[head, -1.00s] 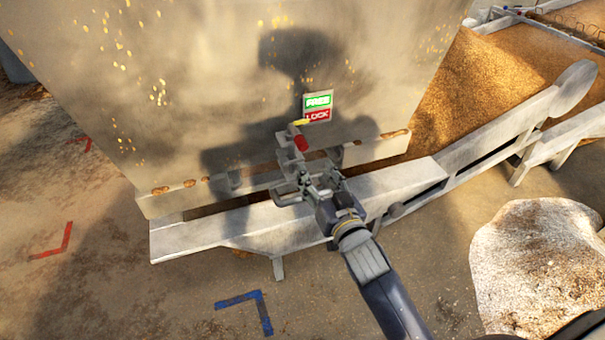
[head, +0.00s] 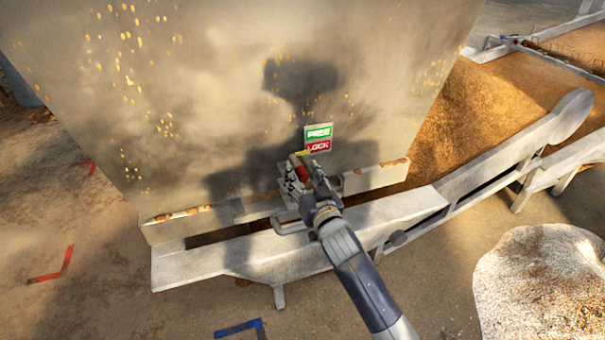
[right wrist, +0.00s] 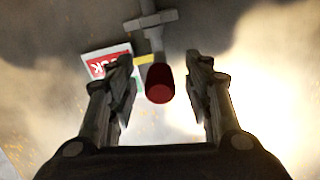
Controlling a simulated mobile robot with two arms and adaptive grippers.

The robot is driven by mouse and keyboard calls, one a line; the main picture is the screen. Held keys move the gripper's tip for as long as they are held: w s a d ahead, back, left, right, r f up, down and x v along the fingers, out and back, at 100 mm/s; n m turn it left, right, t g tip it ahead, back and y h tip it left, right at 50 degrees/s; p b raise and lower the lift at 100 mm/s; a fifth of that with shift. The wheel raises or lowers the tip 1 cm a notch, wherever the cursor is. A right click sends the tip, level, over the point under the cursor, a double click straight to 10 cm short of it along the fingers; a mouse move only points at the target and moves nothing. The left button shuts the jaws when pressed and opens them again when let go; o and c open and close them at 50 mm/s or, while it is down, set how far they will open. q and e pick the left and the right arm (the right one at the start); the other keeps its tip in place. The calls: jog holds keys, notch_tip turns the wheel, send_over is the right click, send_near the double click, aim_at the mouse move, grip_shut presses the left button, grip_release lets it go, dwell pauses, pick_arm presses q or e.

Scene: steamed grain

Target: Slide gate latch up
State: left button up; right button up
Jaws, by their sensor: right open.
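The gate latch has a red cylindrical knob (right wrist: 160,83) on a grey metal bar (right wrist: 149,28). In the right wrist view the knob lies between my open fingers, with a gap on both sides. My right gripper (head: 305,172) is at the latch in the head view and partly hides it. A yellow pointer (head: 301,153) beside the knob is level with the red LOCK half of the sign (head: 318,137), below the green FREE half. The sign is fixed to the large gate panel (head: 240,90). My left gripper is not in view.
A grey metal handle (head: 290,228) sits below the latch. A pale conveyor frame (head: 220,256) runs along the panel's foot and up to the right, with brown grain (head: 480,110) behind it. A full sack (head: 540,285) stands at lower right.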

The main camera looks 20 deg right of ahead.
grip_shut()
jog(key=shift+r, duration=0.3)
